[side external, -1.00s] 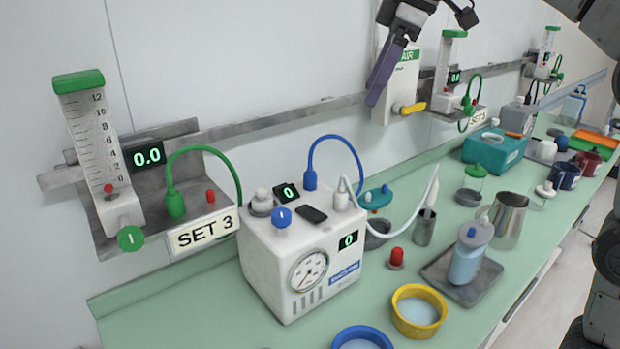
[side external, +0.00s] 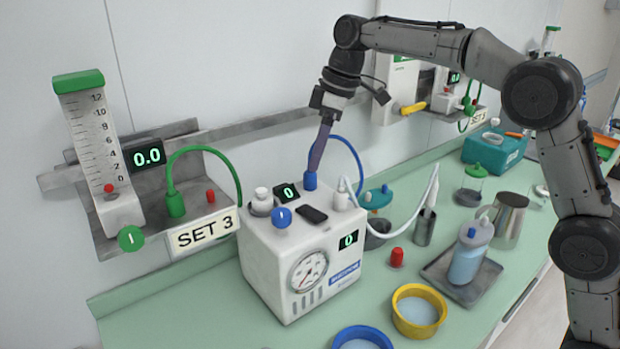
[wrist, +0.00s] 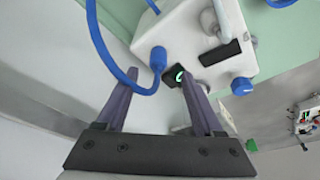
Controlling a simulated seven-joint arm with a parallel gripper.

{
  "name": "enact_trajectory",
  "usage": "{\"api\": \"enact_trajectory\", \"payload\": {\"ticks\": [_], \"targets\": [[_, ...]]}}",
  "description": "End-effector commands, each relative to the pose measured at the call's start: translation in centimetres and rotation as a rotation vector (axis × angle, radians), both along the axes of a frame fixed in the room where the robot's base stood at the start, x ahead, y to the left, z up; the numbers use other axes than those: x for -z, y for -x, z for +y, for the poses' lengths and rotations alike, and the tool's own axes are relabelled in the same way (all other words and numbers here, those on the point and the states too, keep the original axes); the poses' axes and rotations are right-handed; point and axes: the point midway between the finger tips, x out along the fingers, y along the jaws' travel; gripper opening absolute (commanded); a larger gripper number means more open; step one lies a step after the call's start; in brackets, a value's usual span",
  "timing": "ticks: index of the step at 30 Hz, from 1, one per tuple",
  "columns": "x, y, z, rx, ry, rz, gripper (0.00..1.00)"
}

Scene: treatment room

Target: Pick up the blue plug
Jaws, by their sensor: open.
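The blue plug (side external: 310,181) stands upright on the top of the white machine (side external: 275,262), toward its back edge, with a blue hose looping up and back from it. My gripper (side external: 314,168) points down at the plug, its purple fingertips right at the plug's top. In the wrist view, the blue plug (wrist: 158,59) lies between the lines of the two parted fingers (wrist: 157,78), just beyond their tips. The gripper is open and holds nothing. Whether a finger touches the plug I cannot tell.
A blue knob (side external: 282,217), a white cap (side external: 262,195) and a small display (side external: 288,192) sit close by on the machine's top. A metal wall rail (side external: 270,125) runs behind. A green hose (side external: 210,148) is left; a yellow bowl (side external: 419,311) stands right front.

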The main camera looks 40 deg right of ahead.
Motion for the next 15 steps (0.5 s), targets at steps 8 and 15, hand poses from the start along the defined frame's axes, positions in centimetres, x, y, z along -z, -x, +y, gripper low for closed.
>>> {"api": "enact_trajectory", "payload": {"ticks": [8, 15], "targets": [[2.3, -0.6, 0.4, -0.001, 0.0, 0.003, 0.69], [5.1, -1.3, 0.9, 0.0, 0.0, 0.001, 0.69]]}}
